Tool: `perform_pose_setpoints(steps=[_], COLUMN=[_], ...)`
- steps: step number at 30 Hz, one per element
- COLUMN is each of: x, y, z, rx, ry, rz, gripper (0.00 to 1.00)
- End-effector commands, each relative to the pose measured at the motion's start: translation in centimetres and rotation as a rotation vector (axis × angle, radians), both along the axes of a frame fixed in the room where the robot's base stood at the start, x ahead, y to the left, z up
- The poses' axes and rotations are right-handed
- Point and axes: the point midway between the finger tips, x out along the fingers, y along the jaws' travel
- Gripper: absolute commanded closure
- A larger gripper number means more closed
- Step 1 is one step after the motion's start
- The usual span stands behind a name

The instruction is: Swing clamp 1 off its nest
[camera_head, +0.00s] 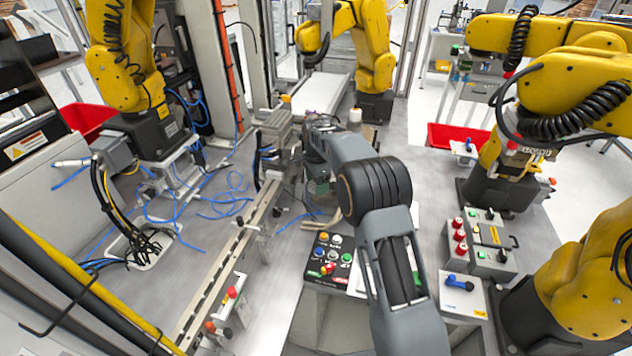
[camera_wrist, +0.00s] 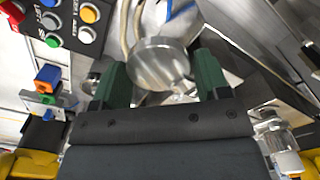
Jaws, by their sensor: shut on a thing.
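My gripper (camera_wrist: 160,75) shows its two green fingers in the wrist view, one on each side of a round shiny metal part (camera_wrist: 158,58). The fingers are shut on a metal part there, and the contact itself is partly hidden by the gripper body. In the head view my gripper (camera_head: 319,183) is low beside the long rail, mostly hidden behind my grey arm. I cannot tell for certain which part is clamp 1 or its nest, as no label for them is readable.
A button panel (camera_head: 330,256) stands close to the right of the rail (camera_head: 236,248); the panel also shows in the wrist view (camera_wrist: 66,36). A box with red knobs (camera_head: 485,246) and a plate with a blue handle (camera_head: 466,300) stand right. Yellow arms surround the table; blue hoses lie left.

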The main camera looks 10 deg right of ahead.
Motion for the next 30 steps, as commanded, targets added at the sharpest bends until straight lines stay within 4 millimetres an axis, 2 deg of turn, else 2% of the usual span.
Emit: perform_pose_setpoints(steps=[9,10,16,25,30], x=[0.0,0.0,0.0,0.0,0.1], y=[-0.3,-0.3,0.1,0.2,0.1], z=[0.0,0.0,0.0,0.3,2.4], rx=[0.0,0.0,0.001,0.001,0.002], ry=[0.0,0.0,0.0,-0.001,-0.003], rz=[-0.015,-0.015,-0.007,-0.003,-0.004], gripper=[0.74,0.29,0.1,0.1,0.1])
